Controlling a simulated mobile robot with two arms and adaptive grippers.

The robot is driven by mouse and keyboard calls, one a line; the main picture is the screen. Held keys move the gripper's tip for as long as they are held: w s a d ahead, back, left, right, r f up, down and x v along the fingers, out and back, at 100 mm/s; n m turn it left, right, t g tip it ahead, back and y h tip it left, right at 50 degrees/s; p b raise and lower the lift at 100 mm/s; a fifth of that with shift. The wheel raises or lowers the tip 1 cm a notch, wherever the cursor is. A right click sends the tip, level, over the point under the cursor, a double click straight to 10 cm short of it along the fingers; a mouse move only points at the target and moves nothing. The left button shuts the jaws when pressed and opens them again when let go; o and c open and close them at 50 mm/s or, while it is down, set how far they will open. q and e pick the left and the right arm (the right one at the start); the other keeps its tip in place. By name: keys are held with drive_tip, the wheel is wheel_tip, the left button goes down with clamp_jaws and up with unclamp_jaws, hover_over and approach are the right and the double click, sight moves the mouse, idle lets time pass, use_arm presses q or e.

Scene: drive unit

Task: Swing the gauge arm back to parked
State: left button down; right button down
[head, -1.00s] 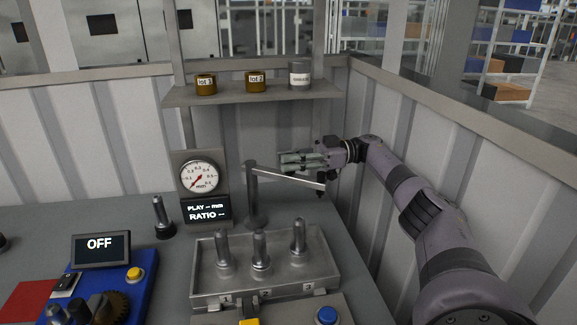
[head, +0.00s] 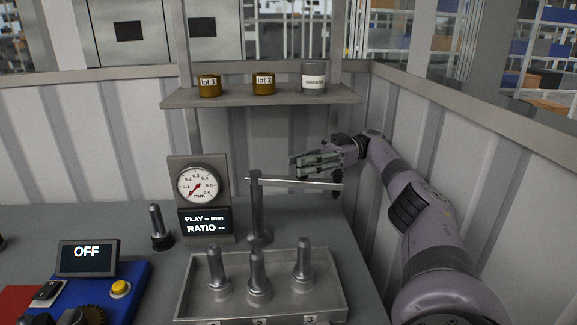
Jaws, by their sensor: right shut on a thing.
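The gauge arm (head: 285,181) is a thin grey bar on top of an upright metal post (head: 257,212). It points right from the post, nearly level in the picture, with a dark tip at its far end. My right gripper (head: 296,168) reaches in from the right, level with the bar's middle. It is shut on the gauge arm, though the exact contact is hard to see. The dial gauge (head: 197,184) stands left of the post above a display reading "PLAY – mm, RATIO –". My left gripper is out of view.
A metal tray (head: 334,300) with several upright pins stands in front of the post. A shelf (head: 230,101) with two brown pots and a grey one hangs behind. A blue unit (head: 133,283) with an "OFF" screen (head: 88,257) sits at left. A panel wall is close at right.

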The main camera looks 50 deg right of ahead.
drive_tip(key=c, duration=1.8)
unclamp_jaws()
drive_tip(key=shift+a+f, duration=0.15)
drive_tip(key=shift+o, duration=1.4)
drive_tip(key=shift+w+a, duration=0.15)
drive_tip(key=shift+w, duration=0.05)
drive_tip(key=shift+o, duration=0.9)
drive_tip(key=shift+s, duration=0.1)
